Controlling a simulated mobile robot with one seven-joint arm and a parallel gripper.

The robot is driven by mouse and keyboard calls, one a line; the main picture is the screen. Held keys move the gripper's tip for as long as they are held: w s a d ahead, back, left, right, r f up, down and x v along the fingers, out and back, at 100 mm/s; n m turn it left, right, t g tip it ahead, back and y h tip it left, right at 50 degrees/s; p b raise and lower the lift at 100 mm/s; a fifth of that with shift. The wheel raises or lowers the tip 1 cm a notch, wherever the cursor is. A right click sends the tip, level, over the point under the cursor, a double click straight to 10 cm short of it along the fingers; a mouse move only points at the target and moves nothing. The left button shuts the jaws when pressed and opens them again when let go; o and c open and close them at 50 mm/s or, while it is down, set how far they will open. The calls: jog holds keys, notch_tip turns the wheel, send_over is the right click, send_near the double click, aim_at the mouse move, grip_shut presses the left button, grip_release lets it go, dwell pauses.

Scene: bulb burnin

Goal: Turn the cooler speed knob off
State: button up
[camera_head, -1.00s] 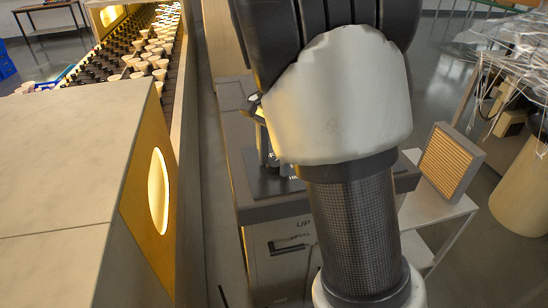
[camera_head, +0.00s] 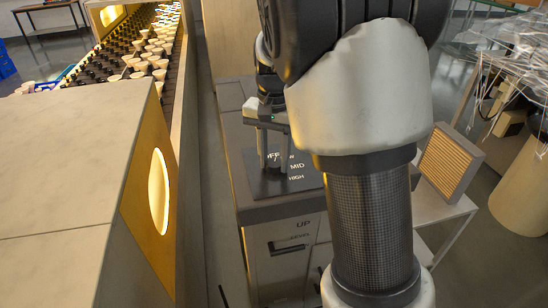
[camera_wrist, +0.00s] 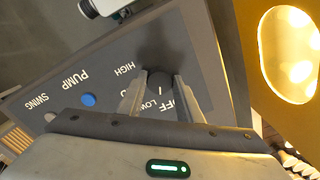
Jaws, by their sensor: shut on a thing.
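The dark round speed knob (camera_wrist: 157,79) sits on the grey control panel (camera_wrist: 98,62) in the wrist view. My gripper (camera_wrist: 160,88) has a finger on each side of it and is shut on it. A small light mark on the knob's edge faces the LOW and OFF lettering; its exact setting is hard to tell. MID is mostly hidden by a finger; HIGH is readable. In the head view my gripper (camera_head: 272,147) stands over the cooler's top panel (camera_head: 298,181), and the knob is hidden between the fingers.
A blue button (camera_wrist: 88,100) lies beside the PUMP and SWING lettering. The cooler cabinet (camera_head: 284,254) stands right of the conveyor of bulbs (camera_head: 140,55). A yellow housing with a lit oval window (camera_head: 158,190) is at left. A framed filter pad (camera_head: 450,160) stands at right.

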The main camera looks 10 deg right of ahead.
aim_at(275, 163)
jog(key=shift+n, duration=2.2)
jog(key=o, duration=1)
jog(key=shift+o, duration=0.2)
notch_tip(275, 163, up, 18)
jog(key=p, duration=0.1)
jog(key=shift+f+p, duration=0.25)
jog(key=shift+p, duration=0.1)
